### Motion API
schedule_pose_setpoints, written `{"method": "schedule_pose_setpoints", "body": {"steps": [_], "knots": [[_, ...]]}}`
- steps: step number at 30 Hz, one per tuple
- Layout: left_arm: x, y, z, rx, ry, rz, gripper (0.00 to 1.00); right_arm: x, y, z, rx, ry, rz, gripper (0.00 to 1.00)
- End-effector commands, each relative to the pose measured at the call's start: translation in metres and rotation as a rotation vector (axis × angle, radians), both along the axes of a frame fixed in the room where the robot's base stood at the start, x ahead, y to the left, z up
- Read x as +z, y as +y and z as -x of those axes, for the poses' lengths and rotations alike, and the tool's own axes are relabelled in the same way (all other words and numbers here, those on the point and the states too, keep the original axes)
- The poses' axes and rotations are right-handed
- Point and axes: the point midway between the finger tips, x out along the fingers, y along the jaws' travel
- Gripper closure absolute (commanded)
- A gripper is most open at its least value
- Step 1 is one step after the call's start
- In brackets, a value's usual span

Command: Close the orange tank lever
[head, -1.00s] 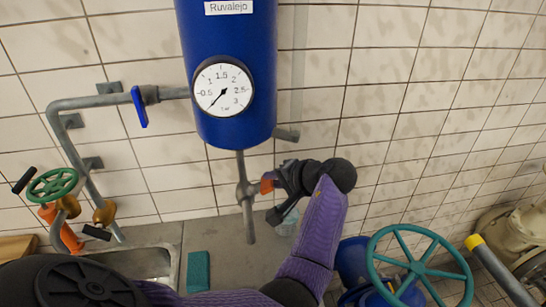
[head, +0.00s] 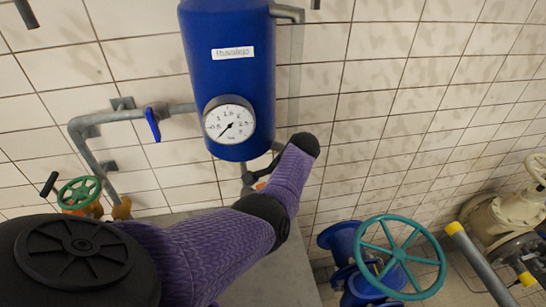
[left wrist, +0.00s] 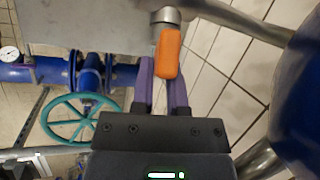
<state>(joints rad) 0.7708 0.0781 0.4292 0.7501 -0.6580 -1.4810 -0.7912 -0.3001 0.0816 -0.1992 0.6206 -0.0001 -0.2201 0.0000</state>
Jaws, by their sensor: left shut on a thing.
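The blue tank (head: 225,75) hangs on the tiled wall, with a round gauge (head: 229,122) low on its front. The orange lever (head: 261,185) shows only as a small patch below the tank, mostly hidden by my left arm. In the left wrist view the orange lever (left wrist: 168,52) hangs from a grey pipe fitting (left wrist: 166,16). My left gripper (left wrist: 162,72) is shut on the lever, with its purple fingers at the lever's lower part. In the head view the fingers are hidden behind my arm. My right gripper is not in view.
A blue lever (head: 152,124) sits on the grey pipe left of the tank. A green handwheel (head: 79,192) is at the lower left. A large teal handwheel (head: 400,257) stands at the lower right, beside a yellow-banded pipe (head: 476,256). A grey surface (head: 275,275) lies below.

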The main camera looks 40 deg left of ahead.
Motion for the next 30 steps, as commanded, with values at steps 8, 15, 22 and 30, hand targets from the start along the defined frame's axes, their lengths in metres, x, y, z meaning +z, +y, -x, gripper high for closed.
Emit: {"method": "schedule_pose_setpoints", "body": {"steps": [8,15,22,30], "knots": [[-0.0006,-0.0001,-0.0001,-0.051,0.064,0.080,1.00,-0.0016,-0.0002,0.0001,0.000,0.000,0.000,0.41],[-0.0009,-0.0008,0.0001,-0.068,0.084,0.107,1.00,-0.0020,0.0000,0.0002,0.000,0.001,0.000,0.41],[-0.0009,-0.0008,0.0002,-0.071,0.087,0.109,1.00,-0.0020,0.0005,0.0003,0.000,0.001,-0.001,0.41],[-0.0008,-0.0007,0.0001,-0.070,0.086,0.108,0.61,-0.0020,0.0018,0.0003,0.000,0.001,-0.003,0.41]]}}
